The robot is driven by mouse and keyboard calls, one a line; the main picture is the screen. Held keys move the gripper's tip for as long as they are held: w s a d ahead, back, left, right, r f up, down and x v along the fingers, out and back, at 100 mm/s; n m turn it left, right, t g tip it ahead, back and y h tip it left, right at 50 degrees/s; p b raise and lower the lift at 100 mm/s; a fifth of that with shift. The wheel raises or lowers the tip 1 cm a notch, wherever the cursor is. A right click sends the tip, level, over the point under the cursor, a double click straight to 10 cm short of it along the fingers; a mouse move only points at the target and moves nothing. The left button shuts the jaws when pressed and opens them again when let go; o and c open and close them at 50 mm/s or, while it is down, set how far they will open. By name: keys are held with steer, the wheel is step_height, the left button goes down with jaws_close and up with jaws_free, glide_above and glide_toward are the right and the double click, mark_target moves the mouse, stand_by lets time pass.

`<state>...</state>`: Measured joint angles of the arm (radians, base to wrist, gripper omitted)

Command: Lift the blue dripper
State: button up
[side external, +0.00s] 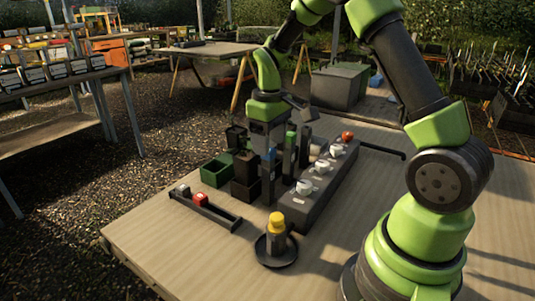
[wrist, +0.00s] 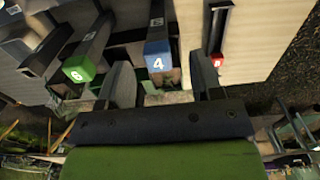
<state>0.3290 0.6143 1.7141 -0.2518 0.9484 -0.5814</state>
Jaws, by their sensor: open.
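The blue dripper has a blue top marked 4 (wrist: 158,58) in the wrist view. In the side external view, its blue top (side external: 270,155) shows over a tall dark stand, just under my gripper (side external: 267,142). In the wrist view my gripper (wrist: 160,66) is open, one finger to each side of the blue top in the picture. I cannot tell whether either finger touches it. The dripper's lower part is hidden.
A green top marked 6 (wrist: 80,68) stands close to the left finger in the wrist view. Dark pots and a green box (side external: 216,172) stand beside the stands. A grey block (side external: 315,200) carries white cups.

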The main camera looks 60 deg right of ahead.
mark_target(271, 150)
step_height(271, 150, down, 4)
steer(key=shift+d+r, duration=0.15)
steer(key=shift+r, duration=0.1)
steer(key=shift+c, duration=0.4)
steer(key=c, duration=0.9)
steer(key=shift+r, duration=0.15)
